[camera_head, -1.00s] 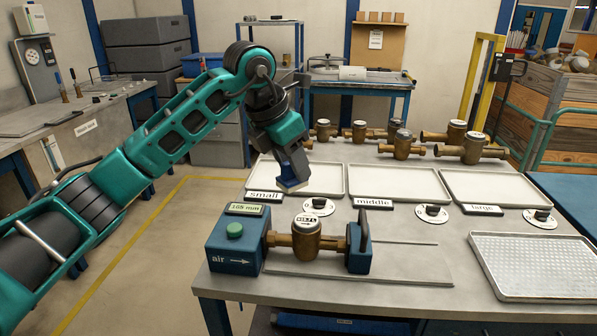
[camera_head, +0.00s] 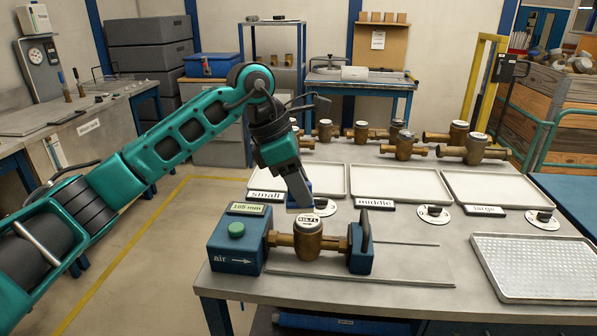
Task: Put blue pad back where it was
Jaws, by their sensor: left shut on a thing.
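My left gripper (camera_head: 294,177) hangs above the bench and is shut on a small blue thing with a pale lower edge, which looks like the blue pad (camera_head: 299,191). The fingertips are hard to make out. The pad is just behind and above the round brass meter (camera_head: 308,238), in front of the small tray. I cannot tell whether it touches the meter. The meter sits between the blue air block (camera_head: 234,260) and the blue clamp block (camera_head: 361,262). My right gripper is not in view.
White trays labelled small (camera_head: 266,182), middle (camera_head: 389,167) and large (camera_head: 491,203) line the bench. Dark-knobbed round plates (camera_head: 433,217) stand before them. Several brass meters (camera_head: 404,147) stand behind. A perforated tray (camera_head: 540,290) is at the right.

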